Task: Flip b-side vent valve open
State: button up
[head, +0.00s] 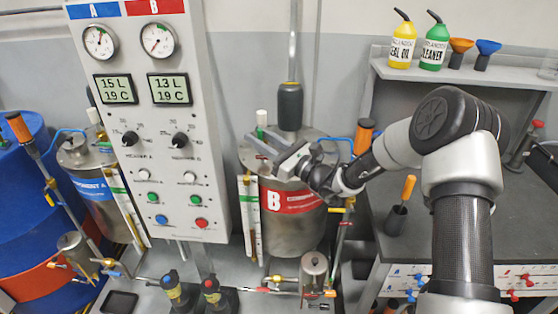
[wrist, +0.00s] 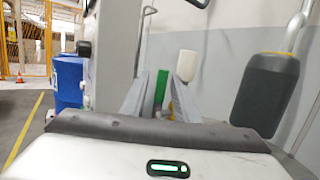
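The b-side tank (head: 292,212) is a steel cylinder with a red "B" label. A small upright part with a white cap and a green lower section, apparently the vent valve handle (head: 261,118), stands at the left back of its lid. My gripper (head: 256,138) reaches in from the right above the lid, its fingers pointing left at this handle. In the wrist view my gripper (wrist: 164,98) has its two grey fingers apart. A green strip shows between them, and a white cap (wrist: 187,65) shows beyond the right finger. Contact cannot be told; the valve body is hidden.
The gauge panel (head: 160,120) stands close left of tank B. A dark grey cylinder (head: 289,106) on a vertical pipe rises behind the lid. An orange-handled part (head: 364,135) is right of the tank, near my arm. A dark workbench (head: 440,235) is on the right.

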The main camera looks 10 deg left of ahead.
jog(key=shift+a+r+n+g+p, duration=0.2)
jog(key=shift+r+n+g+p, duration=0.2)
jog(key=shift+r+p, duration=0.2)
jog(key=shift+s+d+f+n+g+h+p, duration=0.15)
jog(key=shift+d+f+n+g+h+p, duration=0.1)
jog(key=shift+f+h+p, duration=0.25)
jog(key=shift+s+d+f+n+g+h+p, duration=0.15)
jog(key=shift+f+n+h+p, duration=0.2)
jog(key=shift+p, duration=0.25)
jog(key=b+v, duration=0.1)
jog(key=v, duration=1.4)
jog(key=s+r+n+g+h, duration=0.3)
jog(key=s+n, duration=0.4)
jog(key=s, duration=0.3)
jog(key=s+r+n+g+h+p, duration=0.1)
jog(key=s+r+n+g+h, duration=0.2)
jog(key=s, duration=0.7)
jog(key=n+g, duration=0.2)
jog(key=n, duration=0.2)
jog(key=shift+s+a+r+g, duration=0.3)
jog(key=shift+a+r, duration=0.1)
jog(key=shift+h, duration=0.25)
